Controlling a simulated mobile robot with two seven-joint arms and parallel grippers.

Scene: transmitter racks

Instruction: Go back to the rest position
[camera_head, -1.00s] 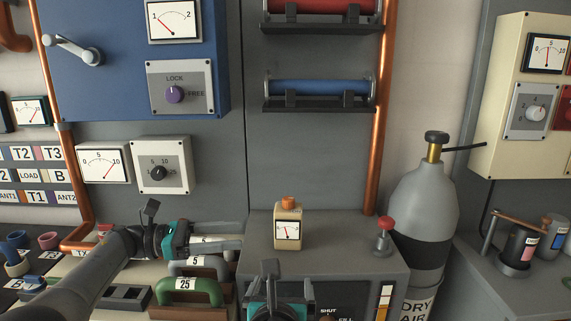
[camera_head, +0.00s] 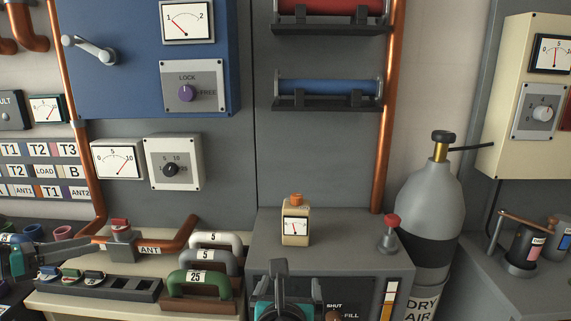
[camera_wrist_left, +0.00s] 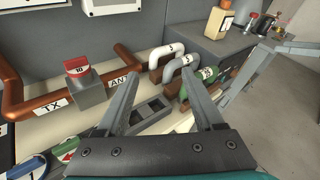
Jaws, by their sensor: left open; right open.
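My left gripper (camera_head: 62,250) is at the lower left in the head view, over the left part of the cream bench. In the left wrist view its two fingers (camera_wrist_left: 158,108) are spread apart with nothing between them. My right gripper (camera_head: 283,290) is at the bottom middle of the head view, in front of the grey cabinet. Its fingers are seen nearly end-on, and I see nothing held.
U-shaped handles, including a green one (camera_head: 198,284), stand on the bench beside a dark slotted tray (camera_head: 125,288). A copper pipe with a red-topped block (camera_head: 120,240) lies behind. A small gauge bottle (camera_head: 295,222) and a red knob (camera_head: 391,221) are on the grey cabinet (camera_head: 340,235). A gas cylinder (camera_head: 430,205) stands right.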

